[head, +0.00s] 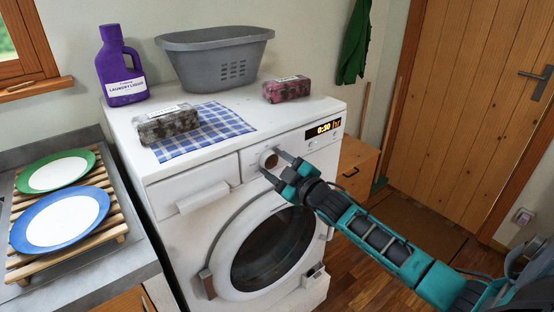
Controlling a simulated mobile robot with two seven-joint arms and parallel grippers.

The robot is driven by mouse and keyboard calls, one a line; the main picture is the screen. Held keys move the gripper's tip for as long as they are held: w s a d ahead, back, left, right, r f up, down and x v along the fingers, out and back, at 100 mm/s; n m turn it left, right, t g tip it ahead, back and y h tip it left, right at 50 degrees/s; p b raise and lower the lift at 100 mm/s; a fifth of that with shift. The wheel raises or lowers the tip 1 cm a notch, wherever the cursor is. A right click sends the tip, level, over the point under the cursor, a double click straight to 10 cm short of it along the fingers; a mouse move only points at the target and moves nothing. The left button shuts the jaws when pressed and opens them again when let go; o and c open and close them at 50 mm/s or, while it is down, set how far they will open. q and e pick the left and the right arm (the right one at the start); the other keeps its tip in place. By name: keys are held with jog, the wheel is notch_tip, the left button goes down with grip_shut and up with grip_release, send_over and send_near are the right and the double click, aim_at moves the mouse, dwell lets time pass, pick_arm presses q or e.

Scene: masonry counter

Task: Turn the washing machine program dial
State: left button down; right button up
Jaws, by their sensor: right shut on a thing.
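The white washing machine (174,248) stands in the middle with its round door closed. Its program dial (268,158) is a round knob on the front panel, left of the lit display (324,128), which reads 0:30. My right gripper (274,164) reaches in from the lower right. Its fingers are shut on the program dial, one on each side. The dial is partly hidden by the fingers, so its pointer mark cannot be made out. My left gripper is not in view.
On the machine top are a purple laundry liquid bottle (121,70), a grey basket (213,55), two wrapped packages (168,125) (287,89) and a checked cloth (222,124). A counter with plates (60,219) on a wooden rack is at left. Open floor lies right.

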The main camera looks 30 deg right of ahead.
jog(key=m, duration=0.3)
jog(key=shift+m, duration=0.3)
jog(key=shift+a+m, duration=0.15)
jog(key=shift+m, duration=2.15)
jog(key=o, duration=1)
jog(key=s+d, duration=0.1)
jog(key=s, duration=1.2)
jog(key=shift+w, duration=0.1)
